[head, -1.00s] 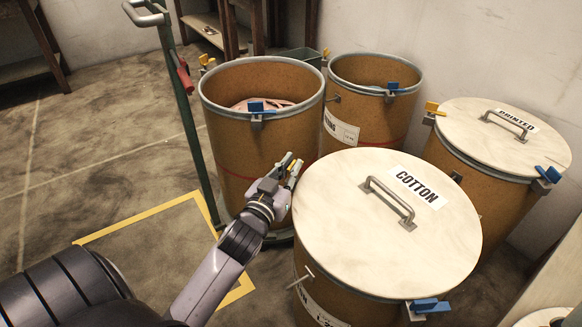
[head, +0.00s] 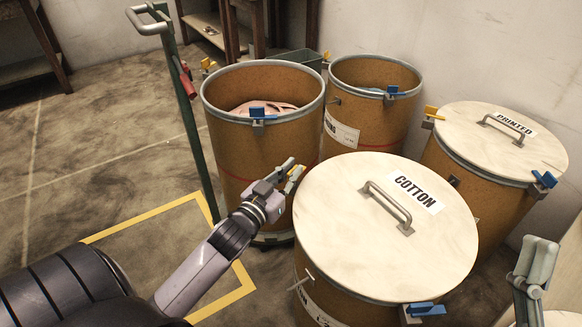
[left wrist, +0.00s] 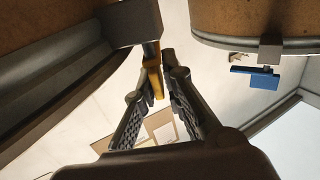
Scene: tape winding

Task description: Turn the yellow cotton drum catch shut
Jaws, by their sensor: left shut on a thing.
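The cotton drum (head: 345,290) stands at front, its pale lid (head: 340,215) on and marked COTTON. A blue catch (head: 425,309) is on its near rim. My left gripper (head: 293,172) is at the drum's far left rim, in the gap beside the open drum. It is shut on the yellow catch (left wrist: 153,76), which shows between the fingertips in the left wrist view (left wrist: 158,72), below a grey bracket (left wrist: 128,22). In the head view the fingers mostly hide this catch. My right gripper (head: 535,268) shows at the right edge; its jaws are unclear.
An open drum (head: 235,150) with pinkish content stands close behind my left gripper. Another open drum (head: 365,135) and the lidded PRINTED drum (head: 480,195) stand behind. A green trolley post (head: 188,120) rises at left. Floor inside the yellow line (head: 150,217) is clear.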

